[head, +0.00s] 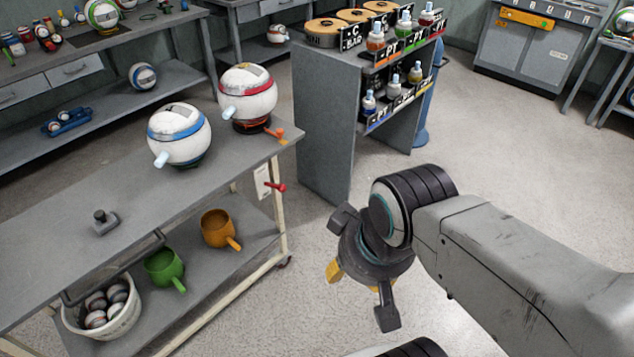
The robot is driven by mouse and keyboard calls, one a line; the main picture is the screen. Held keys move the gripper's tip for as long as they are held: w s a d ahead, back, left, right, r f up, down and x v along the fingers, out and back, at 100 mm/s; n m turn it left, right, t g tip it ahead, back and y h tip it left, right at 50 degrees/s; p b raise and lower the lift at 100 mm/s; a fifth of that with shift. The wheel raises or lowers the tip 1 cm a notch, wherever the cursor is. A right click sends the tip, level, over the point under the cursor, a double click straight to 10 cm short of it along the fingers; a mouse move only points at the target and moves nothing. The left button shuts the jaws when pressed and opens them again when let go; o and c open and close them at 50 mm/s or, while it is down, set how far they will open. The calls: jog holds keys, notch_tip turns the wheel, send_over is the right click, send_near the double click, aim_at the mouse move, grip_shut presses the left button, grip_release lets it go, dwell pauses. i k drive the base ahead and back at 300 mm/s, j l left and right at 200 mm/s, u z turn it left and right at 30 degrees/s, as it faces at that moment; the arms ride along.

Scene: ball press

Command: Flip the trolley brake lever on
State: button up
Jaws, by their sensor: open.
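The trolley (60,225) stands at the left, with a grey top, pale legs and a lower shelf. A red lever (275,187), which looks like the brake lever, sticks out to the right from a white plate (262,181) at the trolley's right end, below the top. My gripper (365,268) is open and empty, to the right of the lever and lower in the picture, apart from it. Its fingers are spread, and it touches nothing that I can see. The lever is not covered by my arm.
A small orange piece (276,133) sits at the trolley top's corner, above the lever. Two balls (180,134) (248,97) stand on the top. Green and orange mugs (164,267) (217,229) and a ball basket (102,312) are below. A grey rack (325,140) stands behind. Floor right of the trolley is clear.

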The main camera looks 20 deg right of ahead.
aim_at(281, 188)
jog(key=i+u, duration=0.6)
jog(key=u, duration=0.25)
jog(key=i+l+u, duration=0.2)
jog(key=u, duration=0.2)
jog(key=i+l+u, duration=0.55)
jog(key=u, duration=0.25)
